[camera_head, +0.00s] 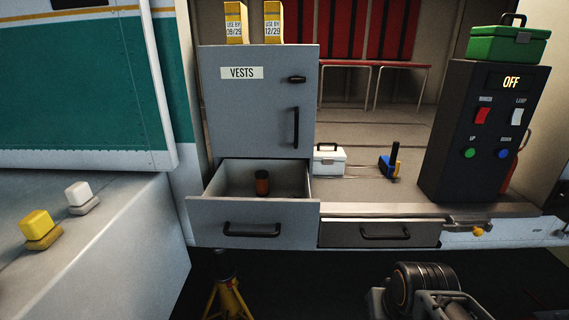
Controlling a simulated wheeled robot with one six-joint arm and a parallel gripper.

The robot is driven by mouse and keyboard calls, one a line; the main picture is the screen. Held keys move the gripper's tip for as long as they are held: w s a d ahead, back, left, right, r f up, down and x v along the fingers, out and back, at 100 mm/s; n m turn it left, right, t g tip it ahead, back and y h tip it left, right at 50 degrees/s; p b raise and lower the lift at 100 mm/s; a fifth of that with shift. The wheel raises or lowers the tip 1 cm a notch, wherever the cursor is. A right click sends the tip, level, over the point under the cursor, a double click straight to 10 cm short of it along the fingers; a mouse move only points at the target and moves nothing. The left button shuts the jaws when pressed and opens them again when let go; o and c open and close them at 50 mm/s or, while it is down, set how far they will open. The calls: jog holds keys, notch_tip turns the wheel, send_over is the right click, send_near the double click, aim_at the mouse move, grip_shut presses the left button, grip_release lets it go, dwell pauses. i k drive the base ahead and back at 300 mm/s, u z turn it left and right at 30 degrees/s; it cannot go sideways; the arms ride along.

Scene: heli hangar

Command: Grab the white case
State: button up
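The white case (330,159) is a small box with a dark handle on top. It stands upright on the floor of the open bay, just right of the grey cabinet and behind the closed lower drawer. Its left edge is close to the cabinet's side, and I cannot tell whether they touch. A part of my arm shows at the bottom right, well below and in front of the case. The fingers of my gripper do not show.
The grey VESTS cabinet (260,100) has its lower drawer (253,212) pulled out, with a dark red-brown can (262,183) inside. A blue-and-yellow tool (390,163) stands right of the case. A black control box (480,135) carries a green case (508,45). The closed drawer (378,233) lies below.

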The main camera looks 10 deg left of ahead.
aim_at(327, 161)
jog(key=u, duration=0.15)
jog(key=i, duration=1.15)
